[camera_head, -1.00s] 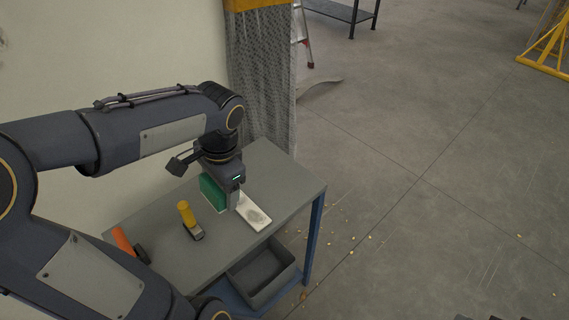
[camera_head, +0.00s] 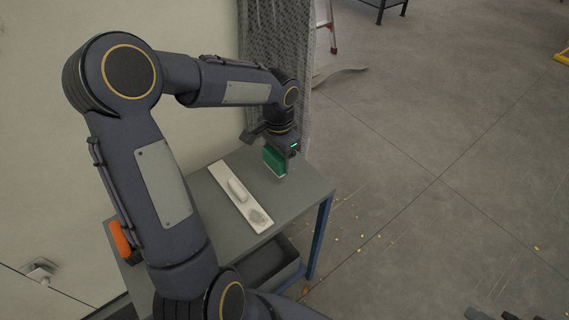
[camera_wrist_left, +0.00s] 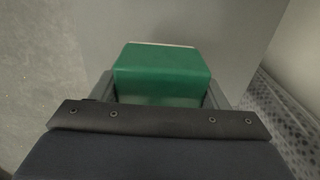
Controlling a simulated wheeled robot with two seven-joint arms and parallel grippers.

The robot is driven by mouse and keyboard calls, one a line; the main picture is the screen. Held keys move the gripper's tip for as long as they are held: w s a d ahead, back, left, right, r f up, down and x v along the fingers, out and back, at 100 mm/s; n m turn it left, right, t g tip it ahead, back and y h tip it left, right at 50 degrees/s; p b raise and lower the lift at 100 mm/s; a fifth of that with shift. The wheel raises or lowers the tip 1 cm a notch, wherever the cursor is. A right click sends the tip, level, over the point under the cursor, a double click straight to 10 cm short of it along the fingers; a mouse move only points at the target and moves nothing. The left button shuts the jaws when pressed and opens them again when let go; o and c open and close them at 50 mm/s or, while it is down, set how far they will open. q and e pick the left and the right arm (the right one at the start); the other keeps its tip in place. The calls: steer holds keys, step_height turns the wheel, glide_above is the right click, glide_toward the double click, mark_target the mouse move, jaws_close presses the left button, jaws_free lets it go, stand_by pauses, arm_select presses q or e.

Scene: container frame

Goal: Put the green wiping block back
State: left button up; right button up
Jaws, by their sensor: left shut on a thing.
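The green wiping block (camera_head: 273,160) is in my left gripper (camera_head: 284,170) above the far right end of the grey table (camera_head: 301,189). The left wrist view shows the green block (camera_wrist_left: 163,72) between the two grey fingers, with a thin pale edge at its far side. My left gripper (camera_wrist_left: 163,96) is shut on it. I cannot tell whether its underside touches the table. A long white board (camera_head: 227,184) with a grey smudge at its near end lies on the table, left of the gripper. My right gripper is not in view.
An orange-handled item (camera_head: 120,238) lies at the table's left end, partly behind my arm. A grey bin (camera_head: 271,262) sits on the shelf below. A mesh curtain (camera_head: 276,50) hangs beside the wall behind the gripper. Bare tabletop surrounds the white board.

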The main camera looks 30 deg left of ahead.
arm_select(q)
steer(key=w+f, duration=0.2)
steer(key=shift+d+f, duration=0.25)
steer(key=shift+f, duration=0.05)
step_height(320, 180, down, 3)
steer(key=shift+r, duration=0.1)
steer(key=o, duration=0.9)
steer(key=shift+o, duration=0.2)
steer(key=shift+r, duration=0.15)
step_height(320, 180, up, 12)
steer(key=shift+s+f, duration=0.1)
steer(key=shift+f, duration=0.05)
steer(key=s+d+r+n+t+h, duration=0.1)
steer(key=s+d+n+t+h, duration=0.1)
steer(key=s, duration=0.9)
steer(key=s+d+r+n+t+h, duration=0.1)
steer(key=s+d+r+n+t, duration=0.1)
steer(key=s, duration=0.9)
steer(key=d+n+t, duration=0.1)
steer(key=d+n, duration=0.1)
steer(key=d, duration=0.1)
steer(key=shift+d+t+h, duration=0.15)
steer(key=shift+t+h, duration=0.15)
steer(key=shift+h, duration=0.1)
